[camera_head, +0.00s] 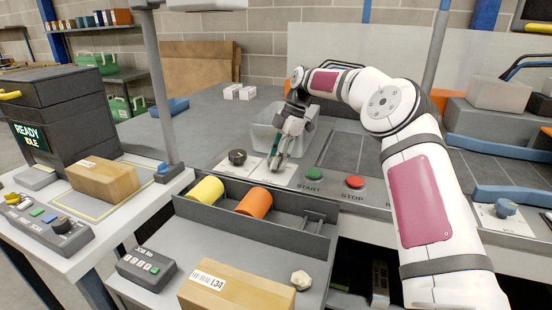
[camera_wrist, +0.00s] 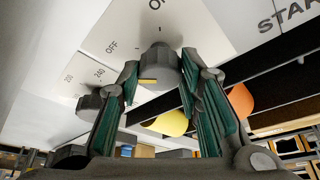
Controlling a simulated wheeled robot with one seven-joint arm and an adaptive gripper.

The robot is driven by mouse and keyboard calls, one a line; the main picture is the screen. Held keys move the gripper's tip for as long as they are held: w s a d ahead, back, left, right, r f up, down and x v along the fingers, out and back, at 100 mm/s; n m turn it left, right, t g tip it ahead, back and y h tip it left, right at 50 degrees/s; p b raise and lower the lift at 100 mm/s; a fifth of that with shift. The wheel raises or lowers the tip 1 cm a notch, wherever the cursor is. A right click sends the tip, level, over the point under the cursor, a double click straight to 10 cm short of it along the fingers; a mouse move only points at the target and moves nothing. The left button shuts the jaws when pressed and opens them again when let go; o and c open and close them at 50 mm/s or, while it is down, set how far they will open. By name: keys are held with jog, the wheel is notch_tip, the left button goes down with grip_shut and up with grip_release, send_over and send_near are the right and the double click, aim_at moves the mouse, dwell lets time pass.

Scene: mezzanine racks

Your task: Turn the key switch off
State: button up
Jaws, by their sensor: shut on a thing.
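The key switch (camera_wrist: 161,60) is a dark grey knob with a yellow mark, on a white plate (camera_wrist: 205,28) in the wrist view. The plate reads "OFF" at the left and a partly cut label starting with "O" at the top. I cannot tell which label the knob points to. My gripper (camera_wrist: 160,72) has its green-padded fingers on both sides of the knob, shut on it. In the head view my gripper (camera_head: 277,158) reaches down to the panel, left of the green START button (camera_head: 314,174), and mostly hides the switch.
A dark dial (camera_head: 237,157) sits just left of the switch. The red STOP button (camera_head: 355,182) is to the right. A grey bin (camera_head: 268,131) stands behind my gripper. A tray (camera_head: 304,238) with yellow (camera_head: 206,190) and orange (camera_head: 254,202) cylinders lies in front.

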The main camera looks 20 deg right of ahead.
jog(key=o, duration=1.1)
jog(key=shift+v, duration=3.75)
